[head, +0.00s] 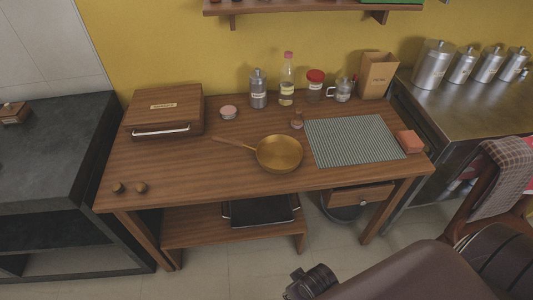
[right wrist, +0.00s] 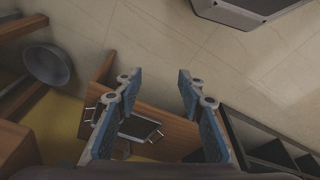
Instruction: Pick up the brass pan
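The brass pan (head: 279,153) lies upright on the wooden table (head: 190,180), near its middle front. Its round bowl is open and looks empty. Its wooden handle (head: 230,142) points left and slightly back. My right gripper (right wrist: 160,76) shows in the right wrist view with its two blue-padded fingers spread apart and nothing between them. Behind it are floor tiles and wooden furniture; the pan is not seen in that view. My left gripper is not in view.
A wooden case (head: 165,105) stands left of the pan, a striped mat (head: 353,140) right. A small jar (head: 297,120) stands just behind the pan. Bottles and jars line the back. Two small brown knobs (head: 140,187) (head: 118,188) lie front left. The tabletop between them and the pan is clear.

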